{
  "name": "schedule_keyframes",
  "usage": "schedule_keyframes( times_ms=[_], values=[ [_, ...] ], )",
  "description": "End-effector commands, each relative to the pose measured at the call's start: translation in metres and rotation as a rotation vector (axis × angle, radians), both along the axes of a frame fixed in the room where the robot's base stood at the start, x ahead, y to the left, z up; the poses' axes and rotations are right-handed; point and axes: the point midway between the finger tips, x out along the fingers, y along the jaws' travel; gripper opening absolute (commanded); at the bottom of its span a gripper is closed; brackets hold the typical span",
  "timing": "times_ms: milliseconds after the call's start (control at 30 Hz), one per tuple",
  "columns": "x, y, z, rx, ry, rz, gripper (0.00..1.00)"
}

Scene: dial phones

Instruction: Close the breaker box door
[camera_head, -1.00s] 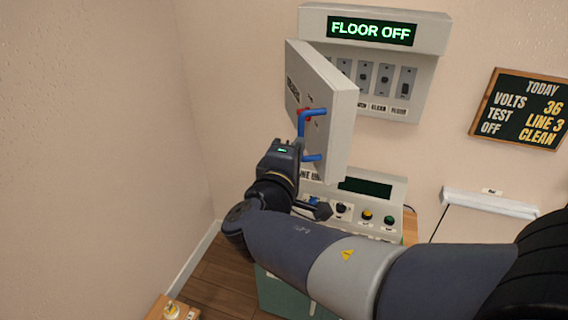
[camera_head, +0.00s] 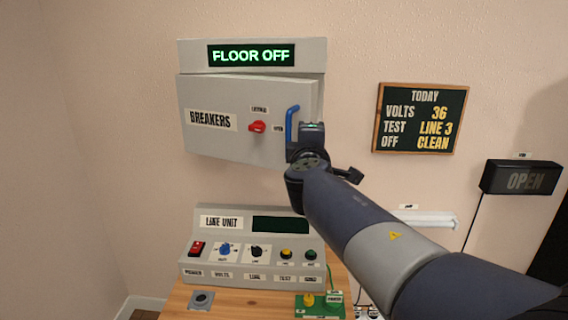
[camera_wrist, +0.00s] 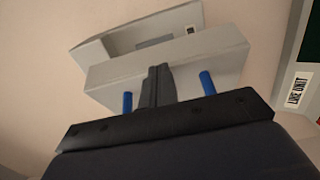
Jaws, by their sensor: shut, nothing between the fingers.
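The grey breaker box door (camera_head: 218,95), labelled BREAKERS, covers the row of breakers in the head view. It also shows in the wrist view (camera_wrist: 215,55), where a gap separates it from the box body (camera_wrist: 95,52), so it stands slightly ajar. The blue handle (camera_head: 290,120) is at the door's right side, partly hidden by my gripper (camera_head: 309,132). In the wrist view my gripper (camera_wrist: 158,72) has its fingers together and empty, between the two blue handle posts, close to the door face. Whether the fingertips touch the door, I cannot tell.
A red latch knob (camera_head: 257,126) sits on the door. Below, the line unit panel (camera_head: 222,249) with knobs stands on a wooden table (camera_head: 250,299). A chalkboard (camera_head: 420,118) and an OPEN sign (camera_head: 522,178) hang to the right. The wall left of the box is clear.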

Motion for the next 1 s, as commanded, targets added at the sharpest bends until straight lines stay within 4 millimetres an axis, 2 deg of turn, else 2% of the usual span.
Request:
schedule_keyframes(
  times_ms=[33, 200, 433, 667, 1000],
  values=[
    [0.012, -0.010, -0.004, 0.000, 0.000, -0.006, 0.00],
    [0.045, -0.029, -0.002, 0.000, 0.001, -0.004, 0.00],
    [0.076, -0.043, -0.001, 0.000, 0.001, -0.002, 0.00],
    [0.089, -0.048, 0.000, 0.001, 0.001, -0.001, 0.00],
    [0.090, -0.049, 0.000, 0.000, 0.001, 0.000, 0.00]
  ],
)
